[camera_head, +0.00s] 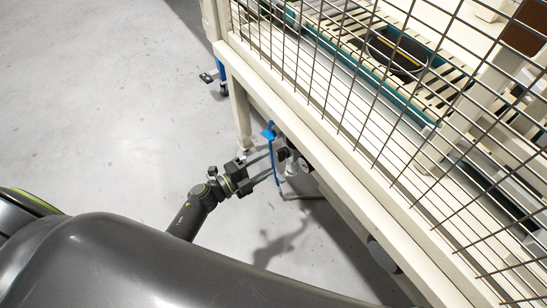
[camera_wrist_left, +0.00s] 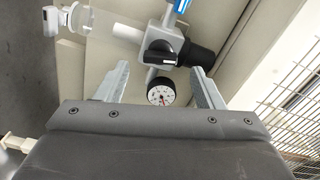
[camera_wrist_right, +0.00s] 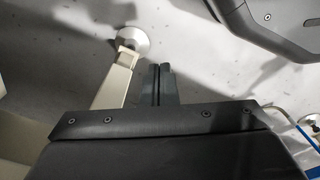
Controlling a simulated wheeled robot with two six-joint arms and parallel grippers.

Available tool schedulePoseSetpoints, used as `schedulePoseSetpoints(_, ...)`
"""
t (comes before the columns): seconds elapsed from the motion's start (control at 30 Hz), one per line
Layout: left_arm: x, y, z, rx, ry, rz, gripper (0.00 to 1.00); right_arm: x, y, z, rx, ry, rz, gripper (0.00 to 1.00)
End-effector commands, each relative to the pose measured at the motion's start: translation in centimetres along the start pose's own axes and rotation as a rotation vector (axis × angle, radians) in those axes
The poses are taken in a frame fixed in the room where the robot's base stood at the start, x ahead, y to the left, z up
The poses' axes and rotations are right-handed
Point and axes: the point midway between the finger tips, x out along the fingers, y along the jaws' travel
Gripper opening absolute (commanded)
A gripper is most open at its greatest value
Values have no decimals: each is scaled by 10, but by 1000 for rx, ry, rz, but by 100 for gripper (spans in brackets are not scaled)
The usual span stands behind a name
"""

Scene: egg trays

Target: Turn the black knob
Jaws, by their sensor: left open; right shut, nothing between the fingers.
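The black knob (camera_wrist_left: 198,52) is a short dark cylinder on the right side of a grey valve body (camera_wrist_left: 160,38) in the left wrist view. A dark bar-like part (camera_wrist_left: 157,58) shows on the front of that body, and a round white gauge (camera_wrist_left: 161,92) hangs below it. My left gripper (camera_wrist_left: 160,72) is open, one finger on each side of the gauge; its right fingertip lies just below the knob in the picture. I cannot tell whether they touch. In the head view my left gripper (camera_head: 272,160) is beside the dark fitting under the frame. My right gripper (camera_wrist_right: 162,70) is shut and empty.
A beige machine frame (camera_head: 345,172) with a wire mesh guard (camera_head: 330,70) rises right of my left gripper. A blue pipe (camera_head: 274,155) runs near the fitting. A beige leg with a round foot (camera_wrist_right: 131,39) stands close to my right gripper. Grey floor at left is clear.

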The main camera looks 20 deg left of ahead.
Motion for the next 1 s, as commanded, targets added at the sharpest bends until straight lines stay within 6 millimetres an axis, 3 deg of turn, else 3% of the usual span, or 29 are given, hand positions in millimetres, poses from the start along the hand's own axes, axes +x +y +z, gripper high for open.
schedulePoseSetpoints(0.2,-58,2,0,1,-2,6,62,7,0,2,-3,-9,2,0)
schedulePoseSetpoints(0.5,-115,1,0,1,-1,3,62,-1,1,-11,-4,11,0,0)
schedulePoseSetpoints(0.7,-129,0,0,-1,0,1,62,-4,1,-7,-2,-1,0,0)
schedulePoseSetpoints(1.0,-130,0,0,0,0,1,62,-4,2,3,2,-14,1,0)
